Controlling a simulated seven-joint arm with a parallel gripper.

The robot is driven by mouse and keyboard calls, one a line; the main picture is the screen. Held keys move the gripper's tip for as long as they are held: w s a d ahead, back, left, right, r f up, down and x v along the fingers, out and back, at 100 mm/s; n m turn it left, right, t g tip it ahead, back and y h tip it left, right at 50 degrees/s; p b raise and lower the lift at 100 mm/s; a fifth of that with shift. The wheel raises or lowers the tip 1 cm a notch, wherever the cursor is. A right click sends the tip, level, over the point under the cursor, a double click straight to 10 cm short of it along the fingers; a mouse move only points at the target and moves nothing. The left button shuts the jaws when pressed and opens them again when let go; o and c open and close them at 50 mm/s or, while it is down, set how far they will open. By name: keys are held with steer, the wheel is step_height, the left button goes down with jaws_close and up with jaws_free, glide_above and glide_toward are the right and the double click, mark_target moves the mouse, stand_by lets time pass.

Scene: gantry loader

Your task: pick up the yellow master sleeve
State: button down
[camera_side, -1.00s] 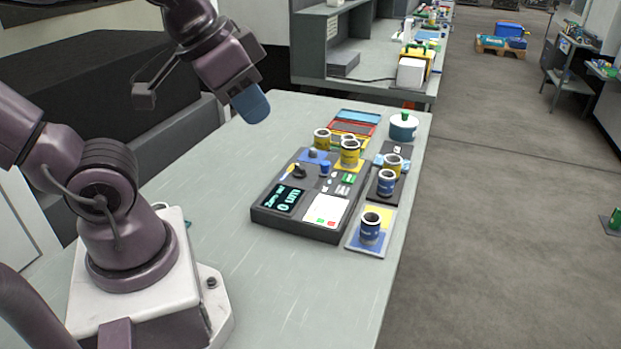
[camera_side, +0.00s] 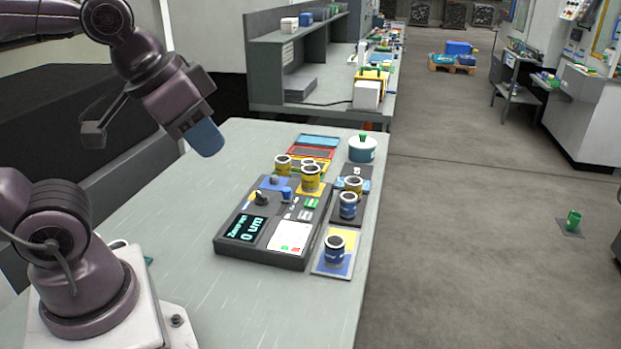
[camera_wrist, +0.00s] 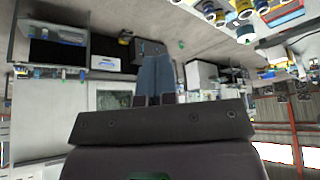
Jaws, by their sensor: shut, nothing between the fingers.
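Several yellow sleeves stand in the side view, and I cannot tell which is the master: one at the back left (camera_side: 283,166), one at the gauge box's back right corner (camera_side: 310,180), and one farther right behind a blue sleeve (camera_side: 353,187). Yellow sleeves also show at the top right edge of the wrist view (camera_wrist: 243,9). My gripper (camera_side: 211,148) hangs in the air left of the gauge box, well above the table and apart from every sleeve. Its blue fingers are together and empty in the wrist view (camera_wrist: 155,62).
The dark gauge box (camera_side: 228,246) has a lit display and knobs. Blue sleeves stand right of it (camera_side: 347,206) and on a blue-yellow pad at the front (camera_side: 334,250). A teal-white pot (camera_side: 362,150) and coloured trays (camera_side: 312,152) are behind. The table's left side (camera_side: 180,235) is bare.

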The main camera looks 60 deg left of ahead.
steer(key=c, duration=1.8)
jaws_free()
steer(key=shift+c, duration=0.2)
steer(key=o, duration=1.5)
